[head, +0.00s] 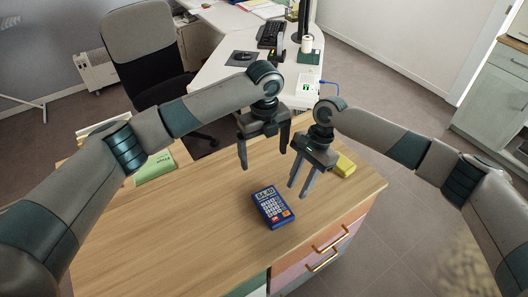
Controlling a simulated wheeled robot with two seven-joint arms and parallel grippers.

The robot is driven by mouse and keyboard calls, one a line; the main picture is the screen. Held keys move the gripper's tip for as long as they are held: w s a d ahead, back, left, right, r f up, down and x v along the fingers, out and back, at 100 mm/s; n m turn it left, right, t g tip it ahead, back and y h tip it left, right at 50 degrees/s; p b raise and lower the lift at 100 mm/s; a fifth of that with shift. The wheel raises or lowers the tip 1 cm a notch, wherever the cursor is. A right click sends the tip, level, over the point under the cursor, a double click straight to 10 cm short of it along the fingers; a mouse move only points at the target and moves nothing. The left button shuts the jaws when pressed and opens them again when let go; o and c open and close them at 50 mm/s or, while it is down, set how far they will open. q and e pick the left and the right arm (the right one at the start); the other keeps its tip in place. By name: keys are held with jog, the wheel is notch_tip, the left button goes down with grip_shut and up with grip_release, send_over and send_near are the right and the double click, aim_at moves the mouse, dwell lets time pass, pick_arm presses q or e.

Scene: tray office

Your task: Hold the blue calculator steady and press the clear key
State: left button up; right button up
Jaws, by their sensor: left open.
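The blue calculator (260,212) lies face up on the wooden top (190,225), near its front edge. Its display is lit with digits, and it has pale keys, an orange key at the lower right and a small red key at the lower left. The key labels are too small to read. My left gripper (263,160) is open and empty, pointing down behind the calculator and apart from it. My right gripper (298,190) is open and empty, pointing down just right of and behind the calculator, not visibly touching it.
A yellow block (345,166) lies right of my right gripper. A green booklet (155,168) lies at the left back. Drawers with gold handles (330,238) are below the front edge. The top left of the calculator is clear. A white desk (225,75) stands behind.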

aim_at(264, 191)
pick_arm(q)
jog(key=shift+f, duration=0.1)
notch_tip(264, 191, down, 17)
jog(key=shift+f, duration=0.1)
dwell(0.7)
jog(key=c, duration=1.2)
pick_arm(e)
grip_shut()
dwell(0.8)
